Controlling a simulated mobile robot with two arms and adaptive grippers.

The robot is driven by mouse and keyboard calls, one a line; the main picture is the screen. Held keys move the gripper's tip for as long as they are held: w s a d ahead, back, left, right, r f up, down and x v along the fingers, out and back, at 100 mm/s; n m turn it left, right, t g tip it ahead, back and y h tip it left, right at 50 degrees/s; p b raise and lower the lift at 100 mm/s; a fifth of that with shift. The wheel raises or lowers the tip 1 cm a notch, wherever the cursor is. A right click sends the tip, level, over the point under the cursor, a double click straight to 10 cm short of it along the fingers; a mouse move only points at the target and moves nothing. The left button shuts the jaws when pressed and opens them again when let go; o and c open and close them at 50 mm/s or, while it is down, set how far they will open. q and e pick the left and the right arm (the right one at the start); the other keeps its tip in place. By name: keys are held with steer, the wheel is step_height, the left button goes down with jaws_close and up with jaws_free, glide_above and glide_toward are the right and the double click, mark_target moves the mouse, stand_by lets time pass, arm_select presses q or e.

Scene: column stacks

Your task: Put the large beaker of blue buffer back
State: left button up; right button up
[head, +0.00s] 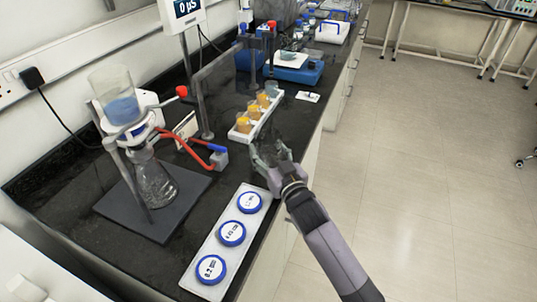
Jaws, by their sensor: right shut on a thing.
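My right gripper (270,155) is over the right edge of the black bench, just in front of the white rack of orange vessels. It is shut on a small greyish thing that its fingers mostly hide; I cannot tell what it is. A clear glass vessel with blue contents (122,108) stands high at the left in a white holder on a stand, above a clear conical flask (152,182). I cannot make out any other large beaker of blue liquid. My left gripper is not in view.
A white tray (209,247) with three blue-rimmed, labelled white rounds lies at the front. The white rack (240,136) of orange vessels is behind the gripper. Red tubing (176,146) runs from the stand. Blue equipment (300,74) stands farther back. Floor is clear at right.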

steer(key=shift+f, duration=0.5)
steer(key=shift+f, duration=0.1)
steer(key=o, duration=1.3)
steer(key=shift+c, duration=0.2)
steer(key=v, duration=1.2)
steer(key=shift+b, duration=0.45)
